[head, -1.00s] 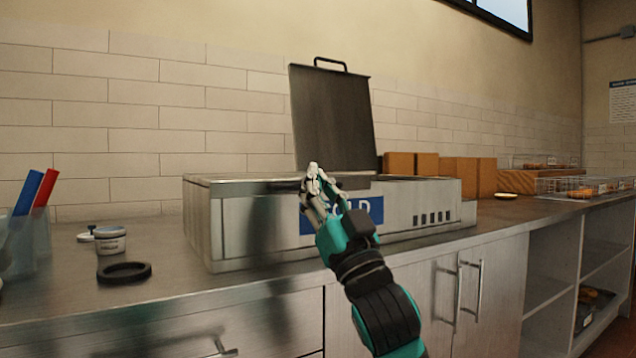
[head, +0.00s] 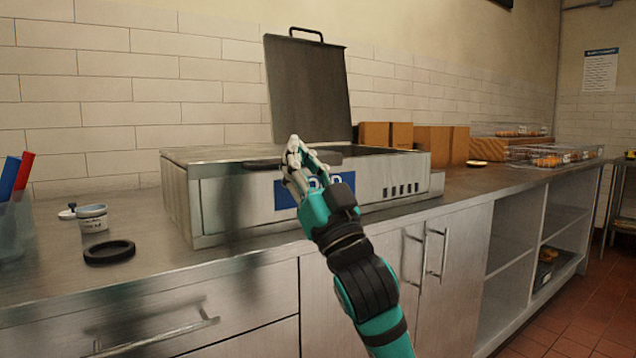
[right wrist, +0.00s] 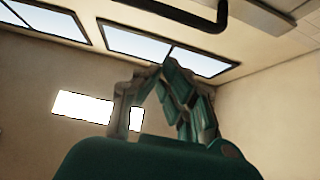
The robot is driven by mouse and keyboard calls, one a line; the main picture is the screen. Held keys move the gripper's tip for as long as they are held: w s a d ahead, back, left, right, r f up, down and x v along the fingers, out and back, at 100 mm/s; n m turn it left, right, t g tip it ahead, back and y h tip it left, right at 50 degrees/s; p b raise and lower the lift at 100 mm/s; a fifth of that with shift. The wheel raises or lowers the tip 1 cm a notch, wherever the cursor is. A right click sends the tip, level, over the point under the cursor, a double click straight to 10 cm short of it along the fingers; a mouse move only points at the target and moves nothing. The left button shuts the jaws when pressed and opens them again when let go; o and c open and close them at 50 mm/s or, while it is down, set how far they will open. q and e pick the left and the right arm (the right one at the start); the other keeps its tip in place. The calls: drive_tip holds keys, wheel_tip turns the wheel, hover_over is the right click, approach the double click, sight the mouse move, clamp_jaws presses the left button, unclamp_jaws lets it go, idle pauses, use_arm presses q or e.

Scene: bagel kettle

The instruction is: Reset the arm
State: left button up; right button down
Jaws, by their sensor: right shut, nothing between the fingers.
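My right gripper (head: 294,146) is in front of the steel kettle unit (head: 232,208), pointing up, its fingertips drawn together and empty. It hides part of the unit's blue label (head: 286,194). The unit's dark lid (head: 308,88) stands raised at the back, its handle on top. In the right wrist view the gripper (right wrist: 152,72) points toward the upper wall and windows, with nothing between its fingers. My left gripper is not in view.
A black ring (head: 109,252), a small white tub (head: 92,220) and a clear bin (head: 14,228) with red and blue items are on the counter at left. Cardboard boxes (head: 433,145) and clear trays of food (head: 552,155) stand at right. Open shelves (head: 530,240) lie below.

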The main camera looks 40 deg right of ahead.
drive_tip(key=v, duration=0.6)
drive_tip(key=shift+f, duration=0.6)
